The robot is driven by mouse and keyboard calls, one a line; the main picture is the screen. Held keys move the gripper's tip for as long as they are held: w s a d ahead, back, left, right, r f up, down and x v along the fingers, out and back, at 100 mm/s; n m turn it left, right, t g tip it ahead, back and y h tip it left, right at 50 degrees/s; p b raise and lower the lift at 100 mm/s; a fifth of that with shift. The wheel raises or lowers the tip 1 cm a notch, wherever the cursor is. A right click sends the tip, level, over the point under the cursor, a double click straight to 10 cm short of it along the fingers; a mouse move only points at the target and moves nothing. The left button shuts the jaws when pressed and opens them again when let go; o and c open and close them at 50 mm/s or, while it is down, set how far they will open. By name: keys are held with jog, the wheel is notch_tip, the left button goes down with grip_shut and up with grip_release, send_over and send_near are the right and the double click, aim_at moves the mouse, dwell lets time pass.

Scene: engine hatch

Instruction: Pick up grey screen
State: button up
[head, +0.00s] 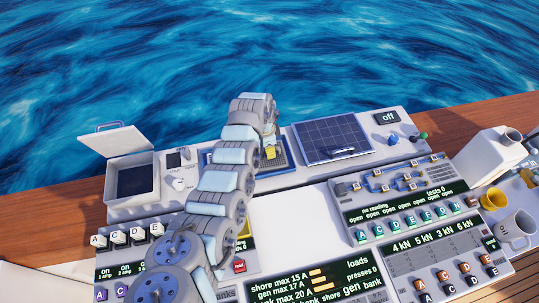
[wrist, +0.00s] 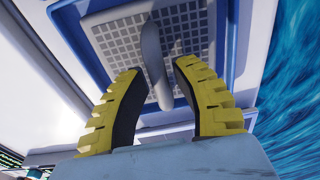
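The grey screen (wrist: 110,40) is a perforated grid panel with a raised grey handle bar (wrist: 152,50) along its middle. It lies in a blue-rimmed frame (wrist: 80,62) in the wrist view. My gripper (wrist: 158,70) is open over the screen, its two yellow fingers apart with the handle bar between them in the picture. I cannot tell whether either finger touches the bar. In the head view my arm hides much of the screen (head: 284,153), and one yellow finger of my gripper (head: 270,152) shows over it.
An open white box (head: 133,187) with a raised lid stands left of the screen. A dark solar panel (head: 332,138) with a handle lies to the right. Control panels with buttons (head: 410,222) fill the front. Mugs (head: 515,228) stand far right; water lies behind.

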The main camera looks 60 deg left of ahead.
grip_shut()
jog(key=shift+r, duration=0.15)
